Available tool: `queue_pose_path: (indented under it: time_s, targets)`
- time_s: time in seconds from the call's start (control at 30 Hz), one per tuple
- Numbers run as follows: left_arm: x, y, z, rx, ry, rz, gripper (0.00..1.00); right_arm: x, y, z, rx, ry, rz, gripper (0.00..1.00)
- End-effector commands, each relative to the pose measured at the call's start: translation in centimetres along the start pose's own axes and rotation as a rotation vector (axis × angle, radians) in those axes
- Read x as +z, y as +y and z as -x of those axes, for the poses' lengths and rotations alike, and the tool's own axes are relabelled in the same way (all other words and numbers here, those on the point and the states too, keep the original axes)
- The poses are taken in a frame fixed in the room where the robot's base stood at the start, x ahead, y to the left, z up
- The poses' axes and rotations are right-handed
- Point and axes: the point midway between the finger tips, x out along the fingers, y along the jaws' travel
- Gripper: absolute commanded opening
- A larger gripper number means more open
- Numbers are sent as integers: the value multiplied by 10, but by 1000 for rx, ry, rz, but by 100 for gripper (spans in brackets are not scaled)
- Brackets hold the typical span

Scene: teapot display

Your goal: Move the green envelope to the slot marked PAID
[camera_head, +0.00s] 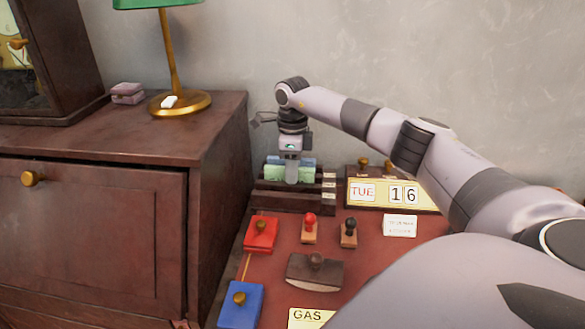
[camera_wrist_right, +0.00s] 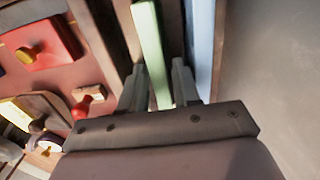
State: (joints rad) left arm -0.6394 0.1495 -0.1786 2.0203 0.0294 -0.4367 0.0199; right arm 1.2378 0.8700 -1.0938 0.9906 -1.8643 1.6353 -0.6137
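The green envelope (camera_head: 273,174) stands in the dark wooden letter rack (camera_head: 280,203) at the back of the desk. It also shows in the right wrist view (camera_wrist_right: 151,45), between the two fingers. My right gripper (camera_head: 291,178) is down at the rack with its fingers on either side of the green envelope. The fingers look apart, with a narrow gap to the envelope. A blue envelope (camera_head: 309,162) stands behind it, also seen in the right wrist view (camera_wrist_right: 203,40). Small slot labels (camera_head: 329,184) sit at the rack's right end; I cannot read PAID on them. My left gripper is not in view.
A calendar block (camera_head: 375,194) reading TUE 16 stands right of the rack. Stamps, a red pad (camera_head: 261,234), a blue pad (camera_head: 240,306) and a blotter (camera_head: 315,272) lie in front. A tall wooden cabinet (camera_head: 100,225) bounds the left. My right arm crosses the right side.

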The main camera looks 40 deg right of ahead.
Motion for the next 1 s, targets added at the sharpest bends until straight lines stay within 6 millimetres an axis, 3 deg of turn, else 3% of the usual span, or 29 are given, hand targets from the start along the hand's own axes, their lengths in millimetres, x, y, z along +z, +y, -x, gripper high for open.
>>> queue_pose_path:
  time_s: [0.17,0.5,0.7,1.0]
  targets:
    - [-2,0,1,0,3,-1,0,0,0,12,-2,-2,0,32]
    - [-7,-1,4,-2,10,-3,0,1,-1,82,-3,-4,0,32]
    - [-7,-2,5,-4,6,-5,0,1,0,113,-1,-2,0,32]
    - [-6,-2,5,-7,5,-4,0,0,0,124,0,1,0,32]
